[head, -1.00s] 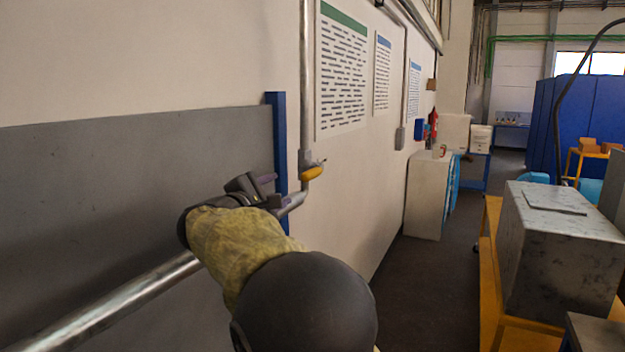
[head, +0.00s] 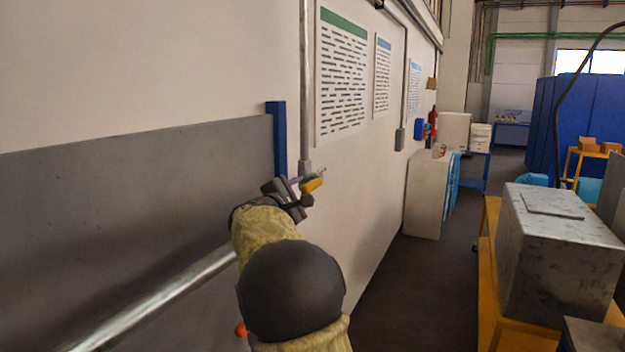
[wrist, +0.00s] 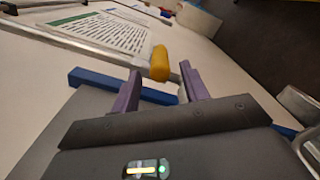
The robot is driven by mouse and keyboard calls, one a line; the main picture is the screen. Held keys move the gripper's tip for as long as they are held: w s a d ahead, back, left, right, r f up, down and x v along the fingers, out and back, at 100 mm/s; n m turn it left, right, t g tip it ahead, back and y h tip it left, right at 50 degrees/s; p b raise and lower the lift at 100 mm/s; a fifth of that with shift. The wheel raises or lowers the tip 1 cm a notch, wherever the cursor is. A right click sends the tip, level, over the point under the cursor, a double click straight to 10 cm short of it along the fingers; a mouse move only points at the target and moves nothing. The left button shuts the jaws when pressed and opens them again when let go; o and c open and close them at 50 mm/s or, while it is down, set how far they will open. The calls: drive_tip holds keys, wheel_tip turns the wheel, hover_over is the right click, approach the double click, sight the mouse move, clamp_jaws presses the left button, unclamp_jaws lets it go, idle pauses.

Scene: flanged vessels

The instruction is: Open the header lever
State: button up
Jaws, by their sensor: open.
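The header lever has a yellow grip (head: 312,185) and sits on the grey pipe (head: 306,90) by the wall. In the wrist view the yellow grip (wrist: 160,63) lies ahead of my gripper (wrist: 160,76), in line with the gap between its two purple fingers. The fingers are apart, with nothing held. In the head view my gripper (head: 303,184) is close beside the grip, on its left. I cannot tell whether the fingertips touch it. My arm hides the lower pipe joint in the head view.
A blue post (head: 277,145) stands just left of the pipe, at the edge of a grey panel (head: 120,220). A sloping pipe (head: 160,300) runs below. On the right, a metal box (head: 560,250) rests on a yellow frame. The floor aisle (head: 430,290) between is clear.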

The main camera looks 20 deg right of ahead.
sight(312, 186)
drive_tip(key=p+x, duration=0.2)
drive_tip(key=x, duration=0.4)
drive_tip(key=shift+w+d, duration=0.15)
clamp_jaws()
